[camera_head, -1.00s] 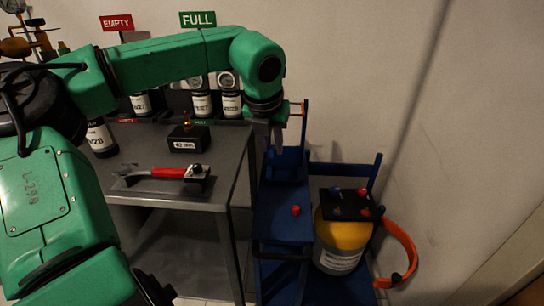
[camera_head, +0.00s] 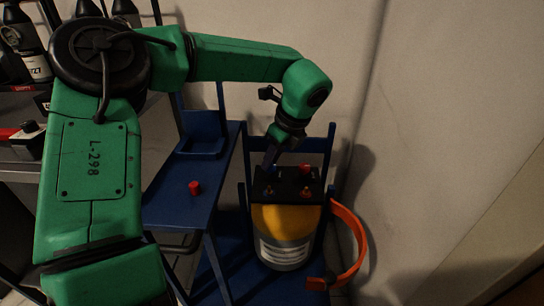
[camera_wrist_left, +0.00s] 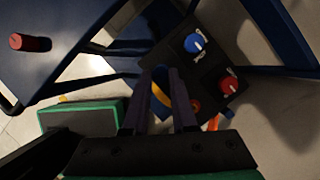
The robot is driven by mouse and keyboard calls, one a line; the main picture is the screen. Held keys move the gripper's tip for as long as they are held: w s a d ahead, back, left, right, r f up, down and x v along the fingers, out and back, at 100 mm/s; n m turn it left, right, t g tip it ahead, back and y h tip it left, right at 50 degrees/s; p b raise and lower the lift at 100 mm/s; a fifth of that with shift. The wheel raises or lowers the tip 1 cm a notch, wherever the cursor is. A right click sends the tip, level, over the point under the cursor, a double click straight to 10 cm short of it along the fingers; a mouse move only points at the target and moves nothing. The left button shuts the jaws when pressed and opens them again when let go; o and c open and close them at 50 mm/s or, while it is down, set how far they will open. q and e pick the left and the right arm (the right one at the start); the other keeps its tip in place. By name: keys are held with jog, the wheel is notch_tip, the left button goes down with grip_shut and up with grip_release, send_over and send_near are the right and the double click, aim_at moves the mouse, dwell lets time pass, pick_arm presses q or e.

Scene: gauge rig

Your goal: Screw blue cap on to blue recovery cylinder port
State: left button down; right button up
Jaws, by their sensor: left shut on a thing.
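The recovery cylinder (camera_head: 285,250) has a yellow top and a white label, and stands on a blue cart. Its black top plate (camera_head: 262,186) carries a blue knob (camera_wrist_left: 193,43), a red knob (camera_wrist_left: 228,85), and an orange-red port (camera_wrist_left: 195,105). My left gripper (camera_head: 270,162) is at the plate's left side, pointing down. In the wrist view its fingers (camera_wrist_left: 160,85) are shut on a small dark blue piece (camera_wrist_left: 160,73), seemingly the blue cap. The blue port is largely hidden by the gripper. I cannot tell whether cap and port touch. My right gripper is out of view.
A red cap (camera_head: 195,187) stands on the blue bench (camera_head: 170,212) left of the cylinder. An orange curved strap (camera_head: 352,240) stands out at the cylinder's right. A grey table (camera_head: 20,155) is at far left. The wall is behind.

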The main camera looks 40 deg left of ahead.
pick_arm(q)
jog(key=shift+f+b, duration=1.3)
jog(key=shift+f, duration=1.35)
jog(key=shift+b, duration=0.4)
jog(key=shift+b, duration=0.3)
jog(key=shift+f, duration=0.1)
jog(key=shift+f+b, duration=0.4)
jog(key=shift+b, duration=0.2)
